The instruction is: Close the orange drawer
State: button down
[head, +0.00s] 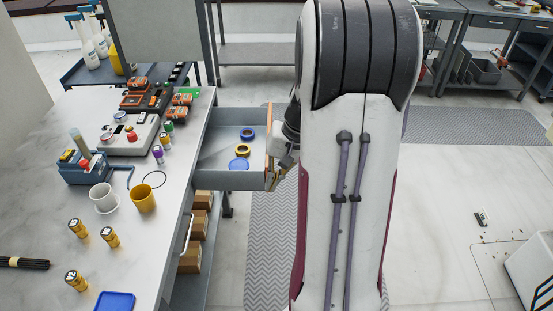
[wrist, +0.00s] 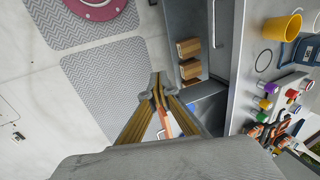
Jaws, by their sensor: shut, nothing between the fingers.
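The orange drawer (head: 232,152) stands pulled out from the right side of the workbench in the head view. Its orange front edge (head: 268,140) faces my gripper. My gripper (head: 274,183) is at the outer side of the drawer front, partly hidden by my arm. In the wrist view, my gripper (wrist: 158,92) is shut and empty, with the orange front (wrist: 167,124) just behind the fingers. I cannot tell whether they touch it.
The workbench top (head: 60,215) holds a white cup, a yellow cup (head: 143,198), yellow bottles and small devices. Cardboard boxes (head: 192,243) sit on a shelf under the drawer. A ribbed grey mat (head: 262,240) covers the floor. A blue tray (head: 115,301) lies at the bench's near edge.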

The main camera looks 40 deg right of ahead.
jog(key=w+d+f+m+t, duration=0.1)
jog(key=w+d+f+t, duration=0.1)
jog(key=d+f, duration=0.5)
jog(key=w+d+f+m+t, duration=0.1)
jog(key=w+d+f, duration=0.1)
jog(key=d+f, duration=0.5)
jog(key=w+d+r+n+t+h, duration=0.1)
jog(key=w+d+r+n+t, duration=0.1)
jog(key=d, duration=0.7)
jog(key=w+r+n, duration=0.1)
jog(key=w+r, duration=0.1)
jog(key=w, duration=0.1)
jog(key=shift+h, duration=0.4)
jog(key=shift+w+f, duration=0.15)
jog(key=shift+f, duration=0.05)
jog(key=w+a+f, duration=0.3)
jog(key=w+f, duration=0.4)
jog(key=w, duration=0.1)
jog(key=shift+w+a+f, duration=0.2)
jog(key=shift+w+f, duration=0.1)
jog(key=shift+f, duration=0.05)
jog(key=shift+w+a, duration=0.1)
